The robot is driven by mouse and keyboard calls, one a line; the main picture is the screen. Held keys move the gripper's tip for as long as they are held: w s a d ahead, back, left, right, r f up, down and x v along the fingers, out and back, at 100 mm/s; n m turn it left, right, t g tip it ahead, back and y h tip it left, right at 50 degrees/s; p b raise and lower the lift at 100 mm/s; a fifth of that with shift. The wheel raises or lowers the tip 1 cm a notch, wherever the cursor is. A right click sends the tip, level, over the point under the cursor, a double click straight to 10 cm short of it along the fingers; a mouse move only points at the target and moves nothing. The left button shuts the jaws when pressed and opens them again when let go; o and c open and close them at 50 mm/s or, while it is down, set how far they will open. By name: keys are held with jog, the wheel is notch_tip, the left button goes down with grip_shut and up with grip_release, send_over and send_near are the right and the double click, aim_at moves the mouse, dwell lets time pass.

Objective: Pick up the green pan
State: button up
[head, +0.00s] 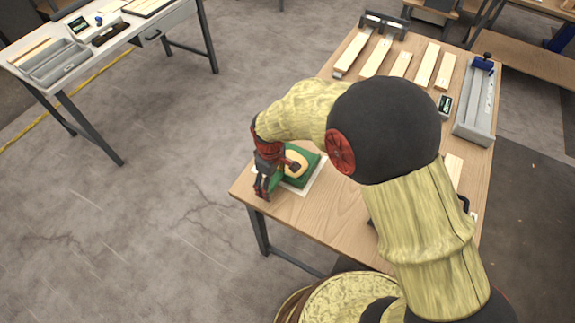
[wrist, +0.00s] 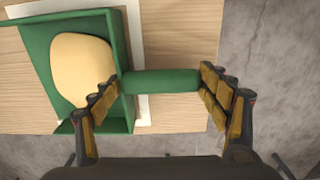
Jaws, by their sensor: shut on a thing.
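The green pan (head: 303,177) is at the front left corner of the wooden table, over a white sheet. In the wrist view the pan (wrist: 38,50) has a square body with raised walls and a green handle (wrist: 162,83) pointing right. A pale tan rounded piece (wrist: 82,68) lies inside it. My gripper (head: 268,182) is at the pan's handle side. In the wrist view my gripper (wrist: 160,88) has one finger by the pan wall and one at the handle's far end, shut on the handle lengthwise. Whether the pan touches the sheet is unclear.
The white sheet (wrist: 143,109) lies under the pan on the table (head: 336,207). Several pale wood strips (head: 400,64) and a grey tray (head: 474,102) are farther back. Another table (head: 128,28) stands at the left, with open floor between.

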jog(key=shift+c, duration=1.2)
jog(key=shift+r, duration=0.1)
